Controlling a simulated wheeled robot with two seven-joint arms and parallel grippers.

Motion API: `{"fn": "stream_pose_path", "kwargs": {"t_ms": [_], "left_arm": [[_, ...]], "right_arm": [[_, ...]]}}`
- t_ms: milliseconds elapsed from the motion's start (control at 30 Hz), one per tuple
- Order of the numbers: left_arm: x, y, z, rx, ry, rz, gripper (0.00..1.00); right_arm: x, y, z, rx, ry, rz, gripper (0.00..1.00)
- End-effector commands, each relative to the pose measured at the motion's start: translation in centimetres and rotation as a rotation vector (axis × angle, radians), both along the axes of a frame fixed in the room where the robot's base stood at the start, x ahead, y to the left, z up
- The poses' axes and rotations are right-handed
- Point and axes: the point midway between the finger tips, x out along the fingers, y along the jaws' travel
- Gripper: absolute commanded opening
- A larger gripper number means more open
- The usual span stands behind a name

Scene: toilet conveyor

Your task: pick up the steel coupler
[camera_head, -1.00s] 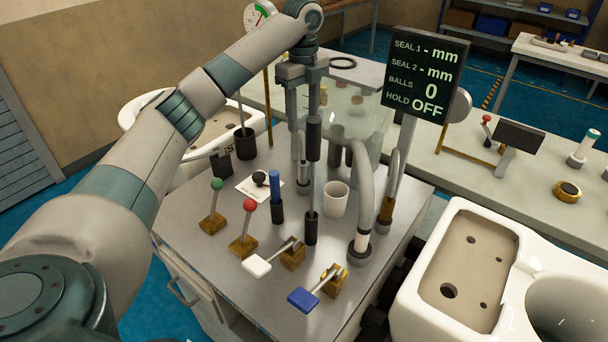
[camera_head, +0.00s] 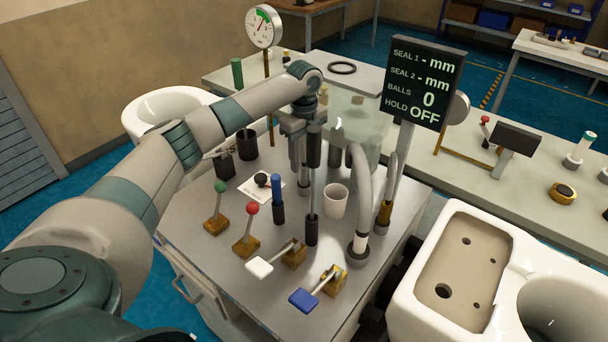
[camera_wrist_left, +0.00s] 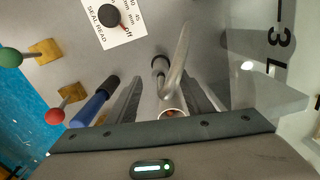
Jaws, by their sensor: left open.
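A steel, tube-like piece, apparently the steel coupler (camera_wrist_left: 175,85), shows in the left wrist view with a bent neck and an open round end, orange-brown inside. Its foot sits in a dark ring. In the head view its dark base (camera_head: 309,189) shows on the grey bench, and its upper part is largely hidden by my gripper. My left gripper (camera_head: 300,155) is open and points down over it. In the left wrist view the fingers (camera_wrist_left: 165,100) lie on either side of it; I cannot tell whether they touch it. My right gripper is not in view.
Close by stand a blue-handled tool (camera_head: 277,190), a black-handled rod (camera_head: 312,205), a white cup (camera_head: 336,199) and a thick grey hooked tube (camera_head: 360,185). Levers with green (camera_head: 219,186) and red (camera_head: 252,208) knobs stand front left. A display (camera_head: 424,80) rises behind.

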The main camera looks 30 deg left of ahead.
Motion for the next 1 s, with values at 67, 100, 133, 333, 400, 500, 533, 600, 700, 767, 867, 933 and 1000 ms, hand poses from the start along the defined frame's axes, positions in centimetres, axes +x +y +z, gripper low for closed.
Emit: {"fn": "stream_pose_path", "kwargs": {"t_ms": [67, 100, 133, 333, 400, 500, 533, 600, 700, 767, 867, 933, 1000], "left_arm": [[0.0, 0.0, -0.1, 0.000, 0.000, 0.000, 0.47], [0.0, 0.0, -0.2, 0.000, 0.000, 0.000, 0.47], [0.0, 0.0, -0.2, 0.000, 0.000, 0.000, 0.47], [0.0, 0.0, -0.1, 0.000, 0.000, -0.001, 0.47], [0.0, 0.0, -0.3, 0.000, 0.001, -0.001, 0.47], [0.0, 0.0, -0.8, 0.000, 0.001, -0.001, 0.47], [0.0, 0.0, -1.1, 0.000, 0.002, -0.001, 0.47], [0.1, 0.0, -1.8, 0.000, 0.003, -0.001, 0.47], [0.1, 0.0, -2.9, 0.000, 0.003, -0.001, 0.47], [0.2, 0.0, -3.8, -0.001, 0.002, -0.001, 0.47], [0.1, 0.0, -4.8, 0.000, 0.002, 0.000, 0.47], [0.2, 0.1, -5.2, 0.000, 0.001, -0.001, 0.47], [0.2, 0.0, -5.3, 0.001, 0.000, -0.001, 0.47]], "right_arm": [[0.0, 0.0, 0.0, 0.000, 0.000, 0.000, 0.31], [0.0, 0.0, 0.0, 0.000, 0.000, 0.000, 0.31], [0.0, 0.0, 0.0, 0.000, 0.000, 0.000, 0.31], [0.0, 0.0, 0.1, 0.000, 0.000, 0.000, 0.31], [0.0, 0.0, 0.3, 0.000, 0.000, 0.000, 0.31], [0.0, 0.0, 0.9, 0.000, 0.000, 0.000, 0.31], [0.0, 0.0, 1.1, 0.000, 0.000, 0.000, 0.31], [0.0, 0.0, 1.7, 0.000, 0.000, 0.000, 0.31], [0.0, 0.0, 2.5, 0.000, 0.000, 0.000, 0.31], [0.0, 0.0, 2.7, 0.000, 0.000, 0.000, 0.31], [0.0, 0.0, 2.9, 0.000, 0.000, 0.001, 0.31], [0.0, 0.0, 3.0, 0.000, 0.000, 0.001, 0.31], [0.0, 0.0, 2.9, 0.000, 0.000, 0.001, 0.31]]}}
